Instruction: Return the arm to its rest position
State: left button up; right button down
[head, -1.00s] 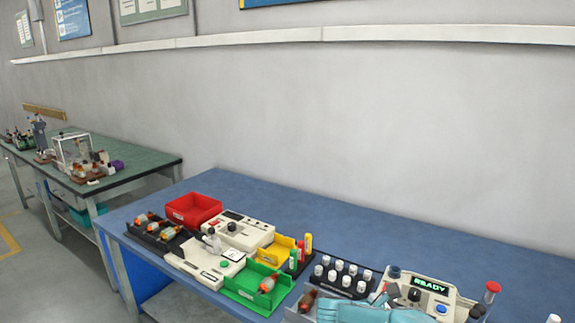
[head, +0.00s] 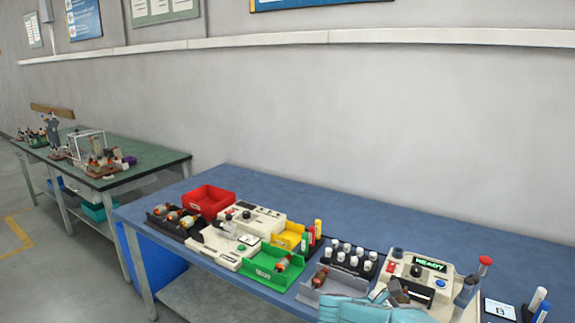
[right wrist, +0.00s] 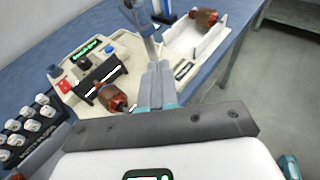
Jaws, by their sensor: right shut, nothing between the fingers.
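My right gripper (right wrist: 158,85) shows in the right wrist view with its grey fingers together and nothing between them. It is above the front edge of the cream machine with a green-lit display (right wrist: 68,75). A copper-and-black armature (right wrist: 113,97) sits at the machine, left of the fingers. In the head view, a teal part of my arm shows at the bottom edge, in front of the same machine (head: 440,287). My fingers cannot be made out there. My left gripper is not in view.
A grey tray (head: 305,292), a green tray (head: 258,275), a rack of white-capped bottles (head: 372,256) and a red bin (head: 229,207) stand on the blue bench (head: 240,178). Pens (head: 537,300) stand at the right. The back of the bench is clear.

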jog(key=s+a+f+m+g+y, duration=0.1)
jog(key=s+a+f+y, duration=0.15)
jog(key=s+f, duration=0.4)
jog(key=s+a+f+m+g+y, duration=0.1)
jog(key=s+a+f+g+y, duration=0.2)
jog(key=f, duration=0.6)
jog(key=s+a+f+m+y, duration=0.1)
jog(key=s+a+f+y, duration=0.1)
jog(key=s+f+y, duration=0.45)
jog(key=s+a+f+m+y, duration=0.3)
jog(key=s+m, duration=0.4)
jog(key=m, duration=0.3)
jog(key=s+a+f+m+t+y, duration=0.1)
jog(key=s+a+f+m+y, duration=0.2)
jog(key=s+a+m, duration=0.3)
jog(key=s+f+m, duration=0.1)
jog(key=s+m, duration=0.1)
jog(key=m, duration=0.1)
jog(key=shift+s+m, duration=0.15)
jog(key=shift+m, duration=0.25)
